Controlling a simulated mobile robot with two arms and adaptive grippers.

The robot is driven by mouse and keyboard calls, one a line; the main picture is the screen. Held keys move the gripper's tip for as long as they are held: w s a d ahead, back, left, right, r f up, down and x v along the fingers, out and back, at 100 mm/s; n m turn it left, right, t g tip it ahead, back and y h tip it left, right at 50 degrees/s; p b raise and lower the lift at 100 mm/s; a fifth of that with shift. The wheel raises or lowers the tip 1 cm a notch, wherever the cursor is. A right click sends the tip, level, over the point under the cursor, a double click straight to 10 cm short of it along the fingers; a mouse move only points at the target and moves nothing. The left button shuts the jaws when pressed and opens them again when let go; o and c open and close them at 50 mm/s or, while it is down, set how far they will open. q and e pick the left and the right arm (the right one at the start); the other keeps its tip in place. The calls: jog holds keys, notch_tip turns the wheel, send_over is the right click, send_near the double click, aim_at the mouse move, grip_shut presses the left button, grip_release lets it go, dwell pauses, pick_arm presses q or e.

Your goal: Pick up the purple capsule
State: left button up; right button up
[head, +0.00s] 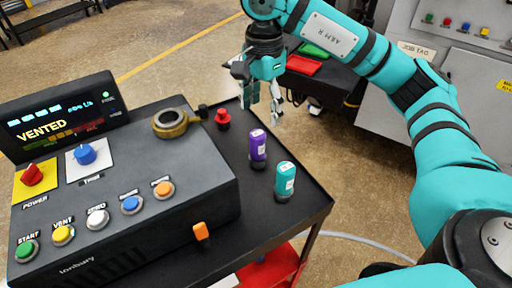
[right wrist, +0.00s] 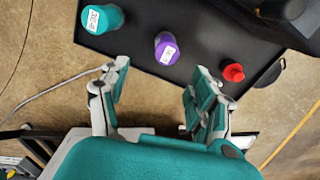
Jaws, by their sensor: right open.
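The purple capsule (head: 258,150) stands upright on the dark cart top, right of the control box. It has a white label and a dark base. In the right wrist view the purple capsule (right wrist: 166,48) lies beyond the fingers, between their lines and a little above them. My right gripper (head: 262,106) is open and empty, above and beyond the cart's far edge, behind the capsule. It also shows in the right wrist view (right wrist: 160,88), with its two fingers spread wide. My left gripper is in neither view.
A teal capsule (head: 285,180) stands just right of the purple one. A red knobbed piece (head: 222,119) stands to its left, near a brass ring (head: 170,123) on the control box (head: 130,180). Red and green trays (head: 303,65) lie on a dark surface behind.

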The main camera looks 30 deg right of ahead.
aim_at(260, 134)
notch_tip(260, 134, down, 4)
jog(key=shift+a+r+p, duration=0.1)
jog(key=shift+r+p, duration=0.1)
jog(key=shift+p, duration=0.15)
jog(key=shift+w+a+f+p, duration=0.15)
jog(key=shift+f+p, duration=0.15)
jog(key=shift+f, duration=0.6)
notch_tip(260, 134, down, 2)
jog(key=shift+f+p, duration=0.2)
jog(key=shift+p, duration=0.1)
jog(key=shift+f+p, duration=0.25)
jog(key=shift+p, duration=0.05)
jog(key=f+p, duration=0.2)
jog(key=f, duration=0.1)
jog(key=shift+w+a+f, duration=0.15)
jog(key=shift+w+f, duration=0.15)
jog(key=shift+w, duration=0.05)
jog(key=shift+f, duration=0.6)
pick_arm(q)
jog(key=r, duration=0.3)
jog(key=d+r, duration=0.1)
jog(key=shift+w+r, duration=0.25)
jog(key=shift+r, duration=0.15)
pick_arm(e)
grip_shut()
